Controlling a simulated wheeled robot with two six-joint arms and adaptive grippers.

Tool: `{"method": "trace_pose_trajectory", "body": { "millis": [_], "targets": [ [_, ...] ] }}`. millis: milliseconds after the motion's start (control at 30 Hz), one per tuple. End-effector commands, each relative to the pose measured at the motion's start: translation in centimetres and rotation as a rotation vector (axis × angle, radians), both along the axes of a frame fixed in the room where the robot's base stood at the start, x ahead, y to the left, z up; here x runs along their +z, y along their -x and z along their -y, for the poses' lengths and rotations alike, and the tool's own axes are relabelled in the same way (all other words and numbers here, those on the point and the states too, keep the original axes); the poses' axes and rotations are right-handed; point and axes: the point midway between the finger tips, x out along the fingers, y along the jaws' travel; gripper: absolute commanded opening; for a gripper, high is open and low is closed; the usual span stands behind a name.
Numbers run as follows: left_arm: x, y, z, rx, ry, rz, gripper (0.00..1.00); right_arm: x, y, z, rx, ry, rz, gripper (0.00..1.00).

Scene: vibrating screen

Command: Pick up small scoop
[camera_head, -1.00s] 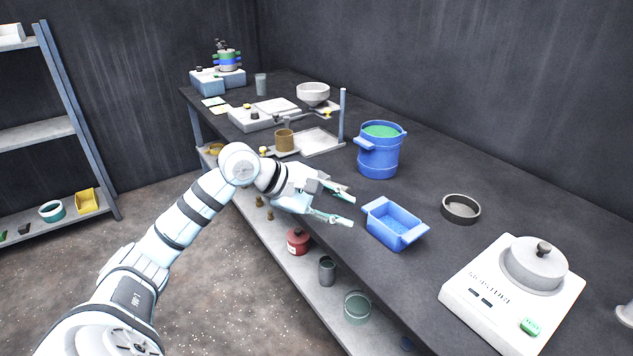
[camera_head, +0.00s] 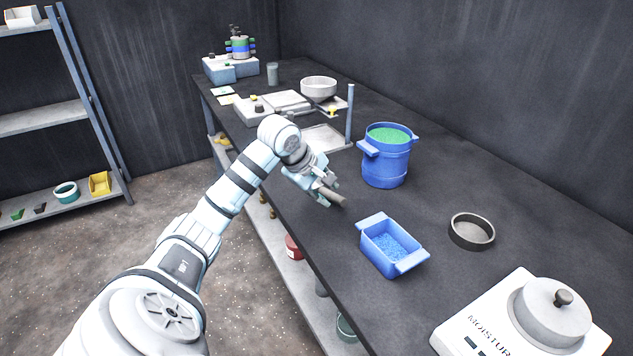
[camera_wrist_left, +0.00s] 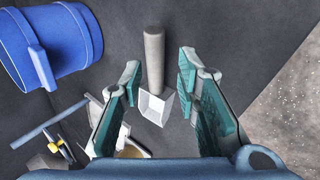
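The small scoop shows in the left wrist view with a grey cylindrical handle (camera_wrist_left: 154,58) and a pale, angular scoop head (camera_wrist_left: 155,106). In the head view its grey handle (camera_head: 335,196) shows just past my left gripper (camera_head: 327,190), low over the near edge of the dark bench. In the wrist view my left gripper (camera_wrist_left: 160,82) is open, with one teal finger on each side of the scoop. Gaps show between the fingers and the scoop. The scoop head is hidden in the head view. My right gripper is in neither view.
A blue bucket (camera_head: 386,168) of green material stands beyond the gripper. A blue tray (camera_head: 392,262) with blue grains, a round dark dish (camera_head: 471,232) and a white moisture balance (camera_head: 470,333) are to the right. The bench (camera_head: 330,240) is clear just right of the gripper.

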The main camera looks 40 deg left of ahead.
Motion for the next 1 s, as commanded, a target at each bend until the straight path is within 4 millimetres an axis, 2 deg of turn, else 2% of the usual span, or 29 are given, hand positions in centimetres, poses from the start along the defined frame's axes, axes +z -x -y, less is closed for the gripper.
{"method": "trace_pose_trajectory", "body": {
  "millis": [367,600,800,1000],
  "targets": [
    [-5.0,-3.7,-0.2,-0.002,0.003,0.000,0.30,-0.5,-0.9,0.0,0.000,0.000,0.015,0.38],
    [-5.3,-4.1,-0.1,-0.005,0.000,0.001,0.30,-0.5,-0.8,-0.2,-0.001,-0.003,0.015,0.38],
    [-5.3,-4.1,-0.1,-0.005,0.000,0.001,0.00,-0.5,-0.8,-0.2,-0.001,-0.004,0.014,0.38],
    [-5.3,-4.0,-0.2,-0.004,0.000,0.002,0.00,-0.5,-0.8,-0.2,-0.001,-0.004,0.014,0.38]
  ]
}}
